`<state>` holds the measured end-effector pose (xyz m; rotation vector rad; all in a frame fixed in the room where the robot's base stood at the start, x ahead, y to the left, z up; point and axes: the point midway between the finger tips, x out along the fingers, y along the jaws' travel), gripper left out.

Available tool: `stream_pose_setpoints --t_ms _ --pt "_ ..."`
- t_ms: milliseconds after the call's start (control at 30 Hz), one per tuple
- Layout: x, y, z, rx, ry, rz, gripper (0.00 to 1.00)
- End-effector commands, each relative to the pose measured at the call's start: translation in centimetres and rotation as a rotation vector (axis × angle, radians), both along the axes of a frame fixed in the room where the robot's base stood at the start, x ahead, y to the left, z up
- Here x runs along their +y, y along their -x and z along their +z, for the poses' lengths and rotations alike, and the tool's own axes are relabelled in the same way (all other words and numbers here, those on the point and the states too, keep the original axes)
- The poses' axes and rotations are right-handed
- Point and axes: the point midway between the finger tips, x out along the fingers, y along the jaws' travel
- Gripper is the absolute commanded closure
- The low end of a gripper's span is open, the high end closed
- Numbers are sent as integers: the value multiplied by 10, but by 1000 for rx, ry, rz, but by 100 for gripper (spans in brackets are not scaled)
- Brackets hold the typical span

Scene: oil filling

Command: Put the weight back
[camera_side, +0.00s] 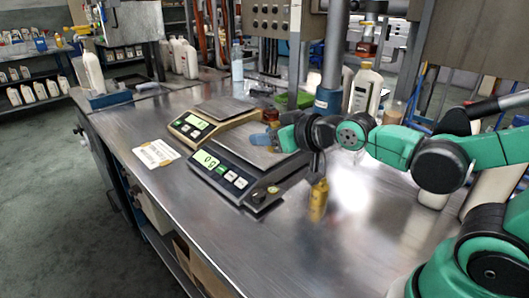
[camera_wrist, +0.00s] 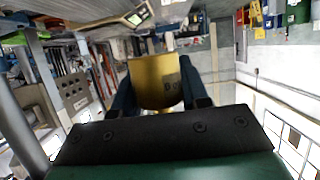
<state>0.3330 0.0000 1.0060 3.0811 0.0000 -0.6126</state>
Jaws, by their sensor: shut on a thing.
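The brass-coloured weight (camera_wrist: 156,82) is between the two dark blue fingers of my gripper (camera_wrist: 158,100) in the wrist view, with dark marks on its face. In the side view my gripper (camera_side: 270,132) is shut on it above the far edge of the front scale's plate, and only a small brownish part of the weight (camera_side: 271,117) shows. The front scale (camera_side: 226,172) has a lit green display that seems to read 0. I cannot tell whether the weight touches the plate.
A second scale (camera_side: 195,125) stands behind the front one. A brass-coloured cylinder (camera_side: 319,201) is on the table to the right. A paper label (camera_side: 156,154) lies at left. White bottles (camera_side: 365,92) and a metal post (camera_side: 330,60) stand behind. The front of the steel table is clear.

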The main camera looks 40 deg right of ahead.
Motion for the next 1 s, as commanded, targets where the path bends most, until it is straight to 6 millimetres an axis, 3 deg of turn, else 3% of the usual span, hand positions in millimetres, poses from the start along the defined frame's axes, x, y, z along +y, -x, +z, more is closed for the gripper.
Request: stream_pose_setpoints --t_ms 367,567,800,1000 --pt "-4 -8 3 0 -1 -3 100" --pt "-31 -50 21 -1 -5 11 100" --pt "-85 -116 51 -1 -4 130 100" --pt "-121 -145 70 -1 -2 223 100"
